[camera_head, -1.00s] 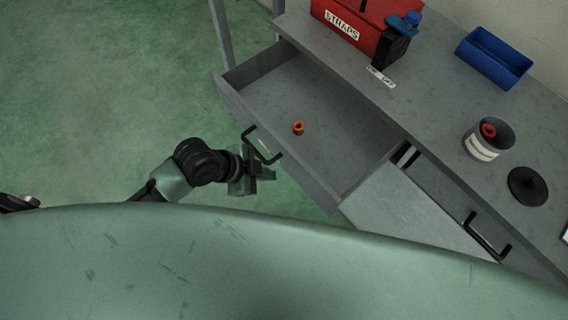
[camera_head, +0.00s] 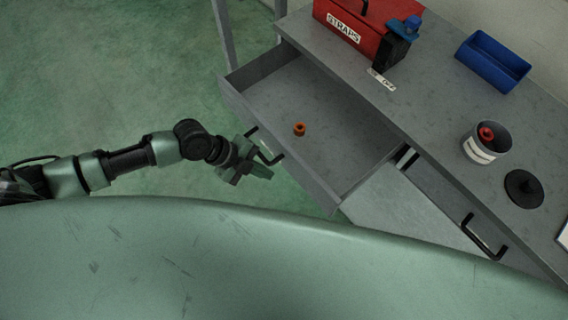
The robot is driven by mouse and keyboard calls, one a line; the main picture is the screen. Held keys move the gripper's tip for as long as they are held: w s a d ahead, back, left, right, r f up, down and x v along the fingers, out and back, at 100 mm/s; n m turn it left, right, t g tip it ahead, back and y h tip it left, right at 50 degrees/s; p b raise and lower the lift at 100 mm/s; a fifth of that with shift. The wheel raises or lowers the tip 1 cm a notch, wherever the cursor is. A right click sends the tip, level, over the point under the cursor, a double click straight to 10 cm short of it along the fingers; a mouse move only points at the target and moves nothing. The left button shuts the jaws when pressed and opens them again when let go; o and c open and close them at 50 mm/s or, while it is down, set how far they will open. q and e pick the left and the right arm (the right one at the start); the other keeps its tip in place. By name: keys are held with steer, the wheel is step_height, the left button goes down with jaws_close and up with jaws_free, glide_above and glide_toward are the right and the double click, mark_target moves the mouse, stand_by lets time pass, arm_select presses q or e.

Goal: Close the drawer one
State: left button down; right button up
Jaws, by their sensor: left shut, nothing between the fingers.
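The grey drawer (camera_head: 320,110) on the left of the bench is pulled well out. A small orange ring-like part (camera_head: 299,129) lies inside it. Its black bar handle (camera_head: 268,152) is on the front panel. My left gripper (camera_head: 255,172) is shut and empty, just in front of the handle and overlapping it in the picture; I cannot tell whether they touch. My right gripper is not in view.
The bench top (camera_head: 430,95) holds a red STRAPS box (camera_head: 352,22), a blue tray (camera_head: 492,60), a grey can (camera_head: 487,143) and a black disc (camera_head: 523,188). A second handle (camera_head: 484,238) is at the right. Green floor (camera_head: 120,70) is clear at left.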

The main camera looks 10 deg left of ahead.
mark_target(295, 173)
arm_select(q)
steer(key=w+d+f, duration=0.1)
steer(key=w+d+f+p, duration=0.1)
steer(key=d, duration=0.1)
steer(key=w+d+f+p, duration=0.1)
steer(key=shift+w+d, duration=0.3)
